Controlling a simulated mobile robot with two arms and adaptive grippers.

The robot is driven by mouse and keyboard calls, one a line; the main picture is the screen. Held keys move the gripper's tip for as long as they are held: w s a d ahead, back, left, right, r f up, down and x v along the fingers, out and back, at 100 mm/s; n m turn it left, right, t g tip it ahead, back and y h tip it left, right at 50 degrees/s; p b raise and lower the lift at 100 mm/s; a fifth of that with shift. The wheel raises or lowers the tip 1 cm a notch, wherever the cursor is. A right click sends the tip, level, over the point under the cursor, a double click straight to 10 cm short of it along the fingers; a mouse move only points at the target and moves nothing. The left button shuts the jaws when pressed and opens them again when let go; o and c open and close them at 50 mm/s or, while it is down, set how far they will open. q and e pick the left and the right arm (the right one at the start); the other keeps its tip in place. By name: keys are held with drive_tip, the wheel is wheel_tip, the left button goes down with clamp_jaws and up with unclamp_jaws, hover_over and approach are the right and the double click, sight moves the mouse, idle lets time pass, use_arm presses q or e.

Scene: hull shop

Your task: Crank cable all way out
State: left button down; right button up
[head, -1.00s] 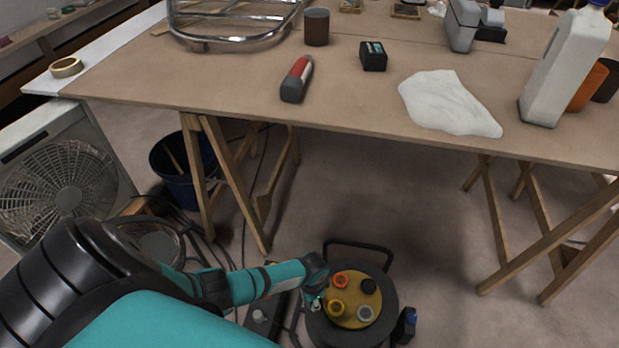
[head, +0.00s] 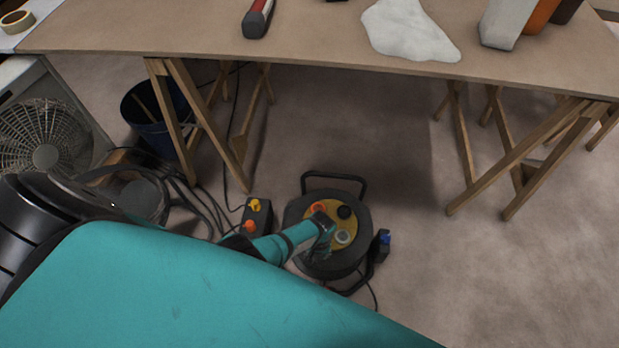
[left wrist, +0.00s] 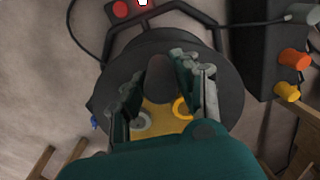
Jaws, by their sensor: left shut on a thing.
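The cable reel (head: 292,213) stands on the floor, a black drum with a yellow face (head: 336,209), coloured sockets and a black carrying handle (head: 335,177). A blue-tipped plug (head: 384,239) hangs at its right side, and cable (head: 350,291) lies loose at its lower right. My left gripper (head: 323,234) is over the lower left of the face and hides part of it. In the left wrist view its fingers (left wrist: 160,88) are shut on a dark crank knob (left wrist: 160,76) in front of the reel (left wrist: 228,90). My right gripper is not in view.
A black box (head: 263,219) with yellow and orange knobs stands left of the reel, among loose cables (head: 205,205). Trestle legs (head: 205,130) and a dark blue bucket (head: 155,125) are behind. The workbench (head: 320,50) overhangs the back. Floor to the right is clear.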

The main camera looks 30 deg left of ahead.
use_arm(q)
drive_tip(key=shift+d+n, duration=0.6)
drive_tip(key=shift+d, duration=0.2)
drive_tip(key=shift+w+d, duration=0.35)
drive_tip(key=shift+d, duration=0.4)
drive_tip(key=shift+d, duration=0.1)
drive_tip(key=c, duration=1)
unclamp_jaws()
drive_tip(key=shift+w+r, duration=0.1)
drive_tip(key=shift+r, duration=0.1)
wheel_tip(320, 180, up, 12)
drive_tip(key=shift+f, duration=0.2)
